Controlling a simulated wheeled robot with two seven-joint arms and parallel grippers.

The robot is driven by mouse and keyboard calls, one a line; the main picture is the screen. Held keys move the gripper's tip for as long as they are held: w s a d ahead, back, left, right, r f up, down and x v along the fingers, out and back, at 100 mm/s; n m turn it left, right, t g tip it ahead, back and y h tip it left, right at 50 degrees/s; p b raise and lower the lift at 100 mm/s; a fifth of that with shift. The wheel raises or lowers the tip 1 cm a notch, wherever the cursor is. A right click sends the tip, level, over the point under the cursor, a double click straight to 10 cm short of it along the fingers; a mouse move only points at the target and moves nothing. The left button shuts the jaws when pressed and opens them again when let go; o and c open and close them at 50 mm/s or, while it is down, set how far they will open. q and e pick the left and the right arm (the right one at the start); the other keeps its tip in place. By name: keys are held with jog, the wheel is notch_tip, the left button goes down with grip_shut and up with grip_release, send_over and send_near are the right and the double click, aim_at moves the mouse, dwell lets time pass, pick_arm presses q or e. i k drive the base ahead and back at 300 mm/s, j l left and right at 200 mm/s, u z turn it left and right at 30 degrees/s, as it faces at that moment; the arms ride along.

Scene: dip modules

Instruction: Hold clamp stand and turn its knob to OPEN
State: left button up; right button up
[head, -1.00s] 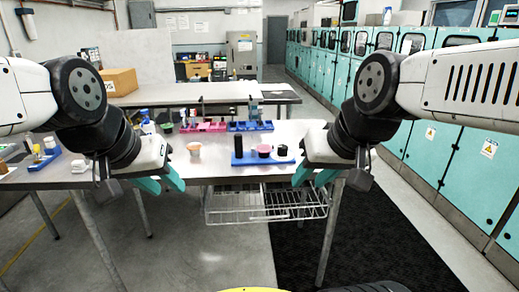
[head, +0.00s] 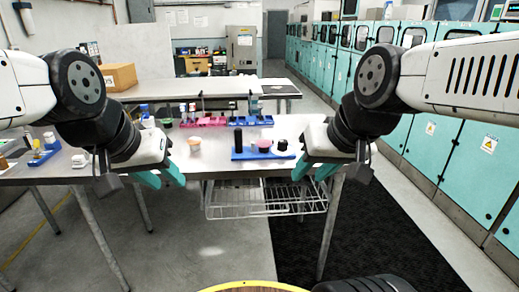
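A blue base (head: 264,155) stands near the front edge of the metal table. It carries an upright black cylinder (head: 238,140), a pink round piece (head: 262,143) and a black knob-like piece (head: 282,145). I cannot tell for sure that this is the clamp stand, and no OPEN marking is readable. My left gripper (head: 160,179) is open and empty, left of the blue base and apart from it. My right gripper (head: 315,169) is open and empty, just right of the base, with a gap between them.
An orange-white cup (head: 194,145) sits left of the base. Pink (head: 206,122) and blue (head: 250,121) racks stand behind it. A wire shelf (head: 262,198) hangs below the table's front edge. More small items (head: 42,150) sit at the far left. Teal cabinets (head: 455,140) line the right.

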aim_at(281, 144)
jog(key=i+l, duration=0.25)
jog(key=i, duration=0.2)
jog(key=i+l, duration=0.2)
jog(key=i, duration=0.25)
